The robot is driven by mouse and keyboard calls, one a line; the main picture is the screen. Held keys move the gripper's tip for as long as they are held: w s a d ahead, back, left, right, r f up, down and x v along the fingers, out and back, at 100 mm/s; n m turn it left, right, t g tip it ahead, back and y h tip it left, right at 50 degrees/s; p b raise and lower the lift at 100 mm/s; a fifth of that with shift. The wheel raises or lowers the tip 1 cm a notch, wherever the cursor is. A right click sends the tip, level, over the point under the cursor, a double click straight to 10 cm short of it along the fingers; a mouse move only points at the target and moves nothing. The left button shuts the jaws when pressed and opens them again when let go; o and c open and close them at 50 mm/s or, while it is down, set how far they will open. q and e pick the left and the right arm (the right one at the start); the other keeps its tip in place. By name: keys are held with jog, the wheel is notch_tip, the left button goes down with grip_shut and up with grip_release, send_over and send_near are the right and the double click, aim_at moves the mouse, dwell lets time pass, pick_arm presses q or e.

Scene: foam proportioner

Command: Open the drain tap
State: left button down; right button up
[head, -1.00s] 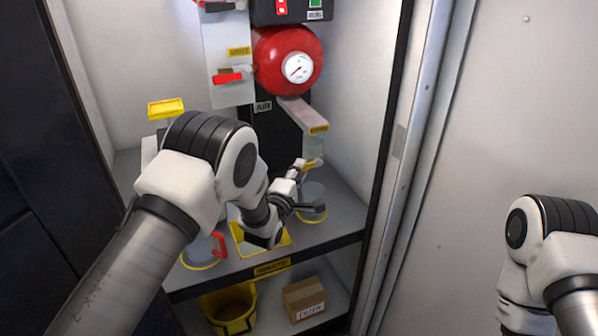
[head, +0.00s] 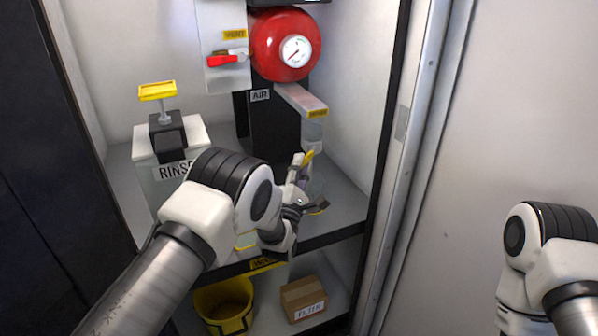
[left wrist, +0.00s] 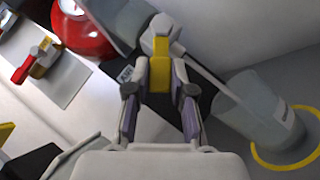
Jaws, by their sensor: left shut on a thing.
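The drain tap is a pale fitting with a yellow handle (head: 308,157), below the box with a yellow label on the right of the black unit. In the left wrist view the yellow handle (left wrist: 160,73) stands between the two fingers. My left gripper (head: 301,182) is shut on this handle; its fingers (left wrist: 160,112) lie on both sides of it in the wrist view.
A clear container (left wrist: 258,110) stands in a yellow ring beside the gripper. A red tank with gauge (head: 283,45) and a red-handled valve (head: 226,59) are above. A RINSE box (head: 163,175) stands left. A yellow bucket (head: 224,302) and a carton (head: 303,299) are below.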

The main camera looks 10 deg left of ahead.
pick_arm(q)
jog(key=shift+w+d+f+n+y+b, duration=0.15)
jog(key=shift+f+n+y+b, duration=0.25)
jog(key=shift+n, duration=0.2)
jog(key=shift+r+t, duration=0.1)
jog(key=shift+t, duration=0.2)
jog(key=c, duration=1)
grip_release()
jog(key=v, duration=1.2)
